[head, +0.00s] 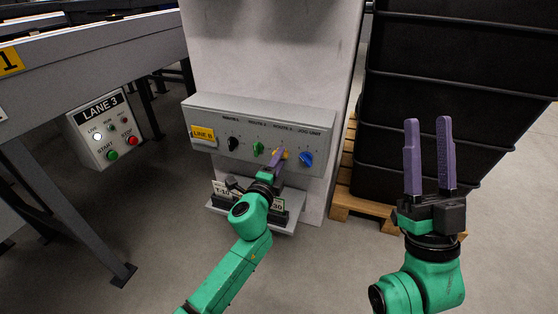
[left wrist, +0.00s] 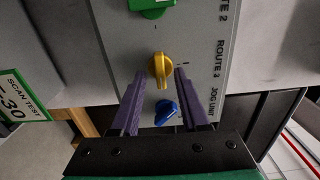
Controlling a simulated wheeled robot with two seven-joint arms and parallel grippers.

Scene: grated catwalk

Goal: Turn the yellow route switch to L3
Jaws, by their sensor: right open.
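The yellow route switch (left wrist: 160,69) is a knob on the grey panel (head: 318,122), under the label ROUTE 3. In the head view the yellow switch (head: 284,154) is partly hidden by my left gripper (head: 277,163). In the left wrist view my left gripper (left wrist: 160,76) has one purple finger on each side of the knob, with a narrow gap showing. The knob's raised grip runs up and down in that picture. The position marks are too small to read. My right gripper (head: 428,122) is open and empty, raised in front of the black crate.
A green knob (head: 258,148) and a blue knob (head: 306,159) flank the yellow one; a black knob (head: 233,144) is further left. Below is a small ledge (head: 283,222) with tags. A LANE 3 box (head: 103,128) stands left, a black crate (head: 450,60) on a pallet right.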

